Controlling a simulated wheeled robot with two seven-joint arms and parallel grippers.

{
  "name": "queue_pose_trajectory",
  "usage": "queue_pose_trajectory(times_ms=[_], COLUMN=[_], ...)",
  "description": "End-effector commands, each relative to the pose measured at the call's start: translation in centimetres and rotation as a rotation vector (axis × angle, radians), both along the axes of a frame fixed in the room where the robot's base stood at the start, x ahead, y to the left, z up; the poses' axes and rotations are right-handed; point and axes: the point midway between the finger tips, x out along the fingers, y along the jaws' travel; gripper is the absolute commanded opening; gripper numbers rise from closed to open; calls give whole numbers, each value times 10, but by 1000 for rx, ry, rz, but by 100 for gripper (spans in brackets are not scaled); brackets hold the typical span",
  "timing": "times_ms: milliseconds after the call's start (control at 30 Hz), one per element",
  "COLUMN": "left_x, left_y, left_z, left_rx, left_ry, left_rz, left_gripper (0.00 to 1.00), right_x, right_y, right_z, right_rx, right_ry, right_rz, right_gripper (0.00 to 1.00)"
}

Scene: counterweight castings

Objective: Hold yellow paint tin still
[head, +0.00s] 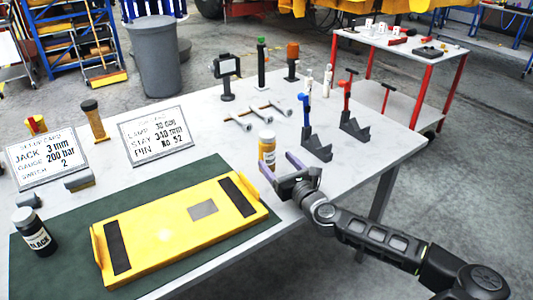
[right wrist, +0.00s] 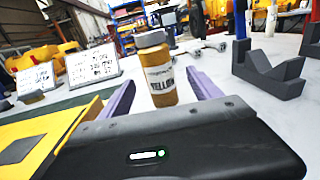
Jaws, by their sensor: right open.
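The yellow paint tin (head: 267,153) is a small bottle-like container with a grey lid. It stands upright on the white table, just beyond the green mat. In the right wrist view the tin (right wrist: 160,80) shows a white label reading "YELLOW". My right gripper (head: 277,163) is open, with its purple fingers pointing at the tin. In the right wrist view the tin stands between the two fingers, near their tips, and I see no clear contact. My left gripper is not in view.
A yellow casting (head: 170,235) lies on the green mat (head: 45,272), left of my right gripper. A black paint bottle (head: 35,232) stands at the left. Grey stands (head: 316,145) holding tools are right of the tin.

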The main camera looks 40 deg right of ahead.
Motion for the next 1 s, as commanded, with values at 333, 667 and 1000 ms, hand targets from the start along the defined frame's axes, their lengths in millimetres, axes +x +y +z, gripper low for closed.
queue_pose_trajectory(times_ms=[333, 667, 1000], left_x=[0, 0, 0], left_y=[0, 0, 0], left_z=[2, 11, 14], left_rx=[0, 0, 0], left_ry=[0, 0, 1], left_rz=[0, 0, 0], left_gripper=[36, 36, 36], right_x=[12, 41, 64], right_y=[-2, -2, -6], right_z=[0, 3, 0], right_rx=[-1, -2, -1], right_ry=[0, -1, 0], right_rz=[0, 2, 1], right_gripper=[73, 73, 73])
